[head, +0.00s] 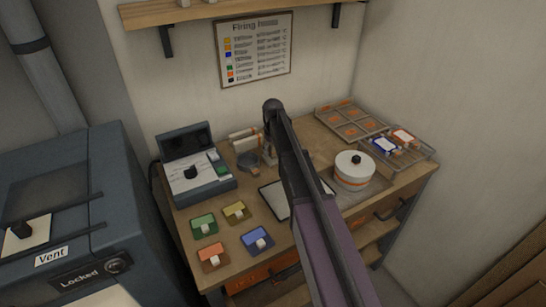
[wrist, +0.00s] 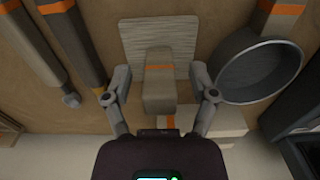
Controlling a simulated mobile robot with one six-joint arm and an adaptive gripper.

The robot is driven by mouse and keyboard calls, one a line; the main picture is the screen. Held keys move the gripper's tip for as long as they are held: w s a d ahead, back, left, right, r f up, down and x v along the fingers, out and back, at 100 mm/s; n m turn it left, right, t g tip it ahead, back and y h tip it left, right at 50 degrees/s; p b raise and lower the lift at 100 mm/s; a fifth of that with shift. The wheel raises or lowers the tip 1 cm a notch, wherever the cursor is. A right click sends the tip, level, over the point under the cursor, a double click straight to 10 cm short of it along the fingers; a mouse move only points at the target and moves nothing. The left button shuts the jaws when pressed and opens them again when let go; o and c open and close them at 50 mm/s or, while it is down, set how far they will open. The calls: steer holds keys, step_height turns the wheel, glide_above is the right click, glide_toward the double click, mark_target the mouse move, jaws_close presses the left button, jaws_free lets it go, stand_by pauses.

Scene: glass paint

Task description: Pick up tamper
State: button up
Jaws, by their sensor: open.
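What looks like the tamper (wrist: 159,82) is a greyish-brown block handle with an orange band, in front of a pale ribbed plate (wrist: 158,35), in the middle of the wrist view. Whether handle and plate are one piece I cannot tell. My gripper (wrist: 161,76) is open, with one finger on each side of the handle and a gap showing at both sides. In the head view my gripper (head: 268,155) is low at the back of the workbench (head: 325,140), mostly behind my arm. The tamper cannot be made out there.
A round grey sieve (wrist: 262,72) is close to the right finger. Long tools with orange bands (wrist: 72,42) lie to the left. A dark box device (head: 197,175), colored blocks (head: 235,211), a white round container (head: 354,169) and a compartment tray (head: 350,121) stand around on the bench.

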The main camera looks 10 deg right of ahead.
steer(key=shift+c, duration=0.2)
jaws_close()
steer(key=shift+r, duration=0.1)
step_height(320, 180, up, 3)
steer(key=p, duration=0.3)
steer(key=s, duration=0.5)
steer(key=s+a+r+p, duration=0.1)
steer(key=s, duration=0.4)
steer(key=s+p, duration=0.1)
steer(key=s, duration=0.5)
steer(key=shift+a+r, duration=0.4)
